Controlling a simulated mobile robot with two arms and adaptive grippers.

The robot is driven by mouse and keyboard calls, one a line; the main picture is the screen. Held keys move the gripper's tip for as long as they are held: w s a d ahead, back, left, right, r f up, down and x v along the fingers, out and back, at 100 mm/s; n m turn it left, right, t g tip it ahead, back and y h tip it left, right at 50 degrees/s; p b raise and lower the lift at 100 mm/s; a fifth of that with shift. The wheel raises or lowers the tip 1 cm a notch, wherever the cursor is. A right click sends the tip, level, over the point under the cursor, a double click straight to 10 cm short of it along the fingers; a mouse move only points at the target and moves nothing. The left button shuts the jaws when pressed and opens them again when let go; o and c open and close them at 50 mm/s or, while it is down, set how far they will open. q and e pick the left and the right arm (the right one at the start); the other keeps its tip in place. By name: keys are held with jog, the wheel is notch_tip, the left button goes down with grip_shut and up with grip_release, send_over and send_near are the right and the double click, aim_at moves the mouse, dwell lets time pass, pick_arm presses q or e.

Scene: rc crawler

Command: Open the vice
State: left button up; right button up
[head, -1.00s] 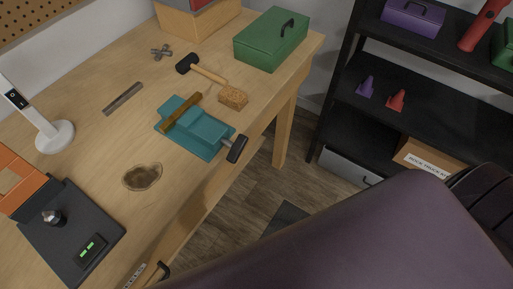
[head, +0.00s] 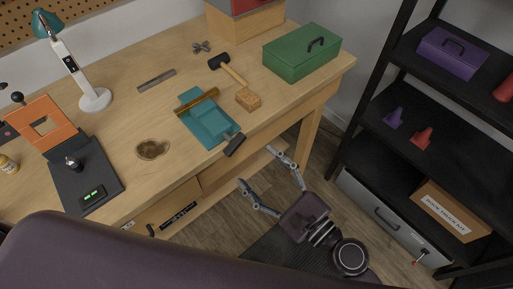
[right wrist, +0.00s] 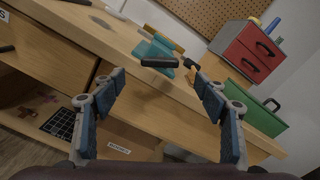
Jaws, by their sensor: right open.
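The teal vice (head: 212,122) sits on the wooden workbench near its front edge, with a brownish bar (head: 198,103) across its jaws. Its black handle (head: 234,145) sticks out past the bench edge. In the right wrist view the vice (right wrist: 152,50) and its handle (right wrist: 160,62) show ahead, between my fingers. My right gripper (head: 256,167) is open and empty, in front of and below the bench edge, apart from the handle. It also shows in the right wrist view (right wrist: 159,76). Whether the jaws grip the bar is unclear. My left gripper is not in view.
On the bench (head: 115,135), a sponge-like block (head: 248,99), a hammer (head: 232,73) and a green toolbox (head: 302,52) lie near the vice. A white lamp (head: 94,98) stands left. A black shelf (head: 370,130) stands right.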

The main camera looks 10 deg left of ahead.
aim_at(238, 148)
jog(key=p+x, duration=0.2)
jog(key=x, duration=0.5)
jog(key=shift+a+r, duration=0.15)
jog(key=shift+w+a, duration=0.25)
jog(key=shift+a, duration=0.05)
jog(key=shift+c, duration=0.5)
jog(key=c, duration=1.1)
